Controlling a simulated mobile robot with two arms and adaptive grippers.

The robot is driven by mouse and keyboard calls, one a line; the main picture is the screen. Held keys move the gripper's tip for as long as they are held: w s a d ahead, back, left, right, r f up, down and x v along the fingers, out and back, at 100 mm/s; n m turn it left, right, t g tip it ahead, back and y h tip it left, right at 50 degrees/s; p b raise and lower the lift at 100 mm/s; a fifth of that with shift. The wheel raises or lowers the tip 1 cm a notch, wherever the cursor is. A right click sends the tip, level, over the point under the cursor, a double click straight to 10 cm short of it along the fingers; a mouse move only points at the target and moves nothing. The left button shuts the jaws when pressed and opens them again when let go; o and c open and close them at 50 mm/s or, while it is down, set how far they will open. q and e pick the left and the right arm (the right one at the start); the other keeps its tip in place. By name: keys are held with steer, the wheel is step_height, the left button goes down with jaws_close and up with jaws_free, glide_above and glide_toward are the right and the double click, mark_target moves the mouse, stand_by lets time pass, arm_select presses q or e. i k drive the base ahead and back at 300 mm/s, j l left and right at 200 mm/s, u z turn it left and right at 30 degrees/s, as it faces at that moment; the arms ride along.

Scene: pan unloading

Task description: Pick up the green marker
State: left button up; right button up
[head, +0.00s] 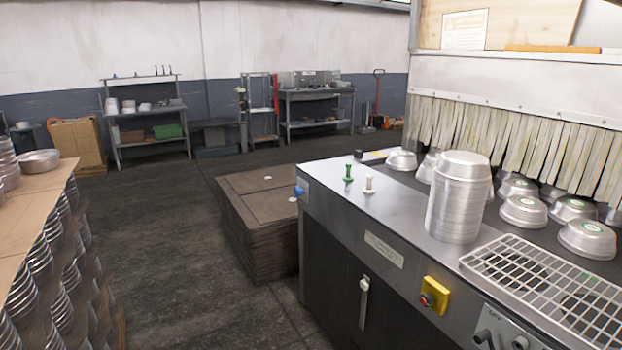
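A small green upright piece (348,173), which looks like the green marker, stands on the steel counter (330,189) of the machine, near its far left end. It has a knob top and a wider foot. A similar white piece (369,184) stands just to its right and nearer to me, apart from it. Neither of my grippers shows in the head view. Nothing is touching the green piece.
A tall stack of metal pans (459,200) stands on the counter right of the markers, by a wire rack (545,285). More pans (523,211) sit near the strip curtain (520,135). A pallet stack (255,215) is beyond the counter; loaded shelving (30,215) is at left. Floor between is clear.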

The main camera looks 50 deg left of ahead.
mark_target(348, 177)
steer(key=u, duration=1.3)
